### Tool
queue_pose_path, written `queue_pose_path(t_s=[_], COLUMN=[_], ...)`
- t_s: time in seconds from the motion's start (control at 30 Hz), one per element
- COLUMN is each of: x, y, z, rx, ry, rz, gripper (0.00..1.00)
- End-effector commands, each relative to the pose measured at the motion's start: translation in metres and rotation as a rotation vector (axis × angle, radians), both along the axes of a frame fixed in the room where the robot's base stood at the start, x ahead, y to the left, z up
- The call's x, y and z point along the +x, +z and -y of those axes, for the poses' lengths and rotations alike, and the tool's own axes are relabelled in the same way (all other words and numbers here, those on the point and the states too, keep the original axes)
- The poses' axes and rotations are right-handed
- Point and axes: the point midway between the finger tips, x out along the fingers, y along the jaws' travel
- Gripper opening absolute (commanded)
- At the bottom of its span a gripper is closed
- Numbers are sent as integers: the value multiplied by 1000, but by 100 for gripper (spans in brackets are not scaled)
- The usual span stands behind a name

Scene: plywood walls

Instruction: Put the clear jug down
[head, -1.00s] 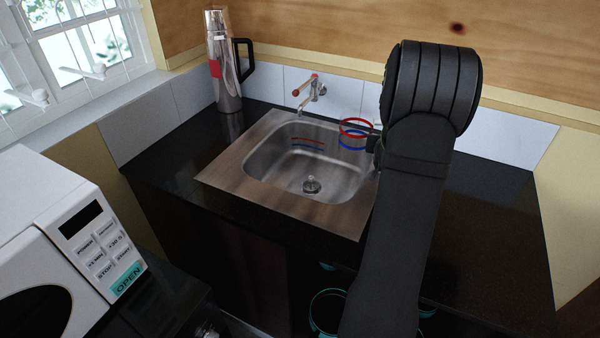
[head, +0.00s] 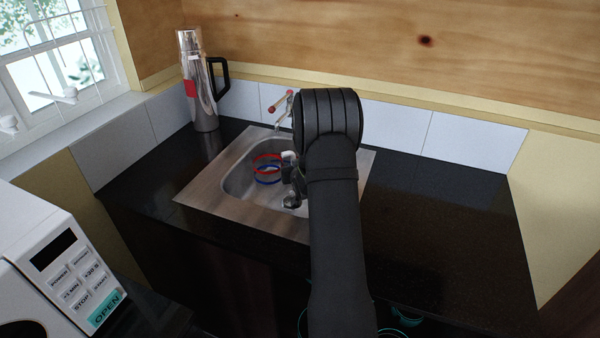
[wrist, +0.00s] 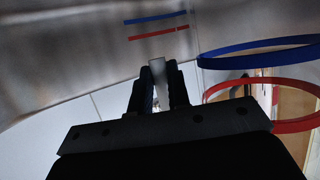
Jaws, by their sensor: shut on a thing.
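The clear jug (head: 268,170) shows mainly as a red ring above a blue ring; its see-through walls are hard to make out. It is over or inside the sink (head: 215,187), left of my gripper (head: 289,175). I cannot tell whether its base touches the sink floor. In the wrist view the jug (wrist: 262,84) is at the right, its blue ring above the red. My gripper there (wrist: 157,82) is shut on a thin pale strip, apparently the jug's handle. My arm hides the right part of the sink.
The tap (head: 283,103) stands behind the sink. A steel flask (head: 199,90) with a black handle stands at the back left. A white microwave (head: 50,265) is at the lower left. The dark counter (head: 440,200) right of the sink is clear.

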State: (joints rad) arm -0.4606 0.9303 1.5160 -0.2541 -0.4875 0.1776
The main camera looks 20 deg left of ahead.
Motion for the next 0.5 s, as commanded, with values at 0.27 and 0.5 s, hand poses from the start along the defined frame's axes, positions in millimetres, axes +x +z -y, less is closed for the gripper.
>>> queue_pose_path(t_s=[0.27, 0.5], x=[4, 41], y=[-57, -53], z=[0, 0], rx=[1, 1], ry=[-1, -1], rz=[1, 2], gripper=[0, 0])
